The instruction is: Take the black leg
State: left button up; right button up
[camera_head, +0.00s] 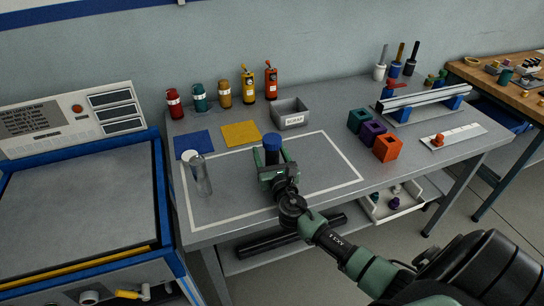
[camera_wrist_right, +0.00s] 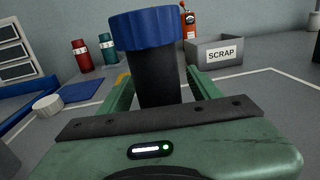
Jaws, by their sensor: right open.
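A black leg (camera_wrist_right: 158,78) with a blue ribbed cap (camera_wrist_right: 148,28) stands upright on the grey workbench. Its blue cap (camera_head: 271,143) also shows in the head view, inside the white outlined rectangle. My right gripper (camera_head: 270,160) is open and low at the bench, with one finger on each side of the black leg. In the right wrist view, the fingers of my right gripper (camera_wrist_right: 158,90) flank the leg; whether they touch it I cannot tell. The leg's lower end is hidden behind the gripper body. My left gripper is not in view.
A scrap bin (camera_head: 290,114), coloured bottles (camera_head: 199,99) and blue and yellow mats (camera_head: 241,133) lie behind. Green, purple and orange blocks (camera_head: 388,149) stand right. The outlined area's right part is clear.

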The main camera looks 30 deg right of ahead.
grip_shut()
